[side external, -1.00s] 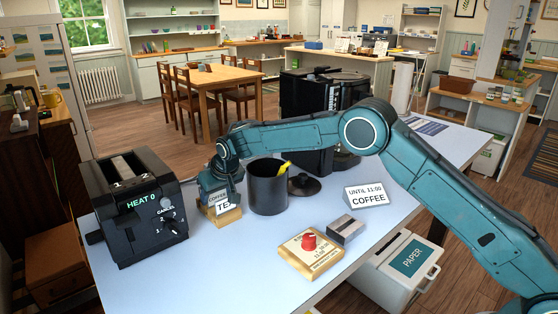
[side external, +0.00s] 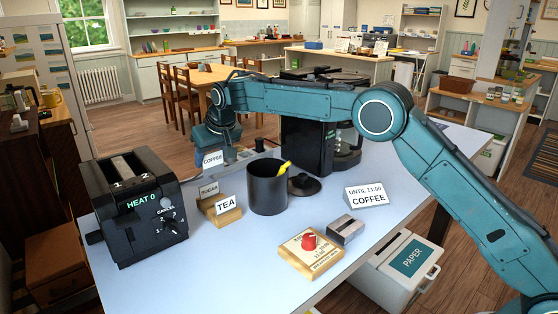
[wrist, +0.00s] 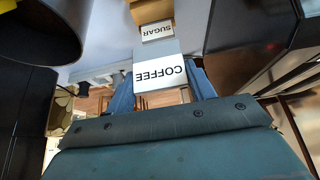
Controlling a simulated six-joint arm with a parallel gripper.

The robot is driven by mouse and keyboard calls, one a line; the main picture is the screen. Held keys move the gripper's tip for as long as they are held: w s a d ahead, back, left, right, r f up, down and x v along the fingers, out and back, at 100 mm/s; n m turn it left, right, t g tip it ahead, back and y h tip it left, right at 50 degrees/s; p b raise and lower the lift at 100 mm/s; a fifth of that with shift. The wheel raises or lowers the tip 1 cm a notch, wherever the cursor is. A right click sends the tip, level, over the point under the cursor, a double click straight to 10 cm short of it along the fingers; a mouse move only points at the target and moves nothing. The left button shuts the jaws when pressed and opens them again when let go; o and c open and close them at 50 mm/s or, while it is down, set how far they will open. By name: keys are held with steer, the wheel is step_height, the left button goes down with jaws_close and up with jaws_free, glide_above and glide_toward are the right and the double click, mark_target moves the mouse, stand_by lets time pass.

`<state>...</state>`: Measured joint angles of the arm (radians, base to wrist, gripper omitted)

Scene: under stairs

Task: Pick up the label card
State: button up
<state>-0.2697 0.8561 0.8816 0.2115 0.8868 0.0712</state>
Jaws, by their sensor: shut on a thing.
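A white label card reading COFFEE (side external: 212,158) hangs in my gripper (side external: 213,149), raised above the table behind the wooden card holder. In the wrist view the COFFEE card (wrist: 160,73) shows upside down between the two blue fingers of my gripper (wrist: 164,88), which is shut on it. A SUGAR card (side external: 209,190) and a TEA card (side external: 226,205) stand in the wooden card holder (side external: 228,219) below. The SUGAR card also shows in the wrist view (wrist: 157,31), beyond the held card.
A black toaster-like box (side external: 140,210) with dials stands at left. A dark canister (side external: 268,190) with a yellow item is close right of the holder. A coffee sign (side external: 366,197), a grey block (side external: 346,229) and a wooden block with a red knob (side external: 311,253) lie to the right. The front left of the table is clear.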

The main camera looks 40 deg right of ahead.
mark_target(213, 152)
steer(key=shift+r, duration=4.25)
steer(key=o, duration=0.3)
steer(key=c, duration=0.4)
steer(key=shift+s+d, duration=0.15)
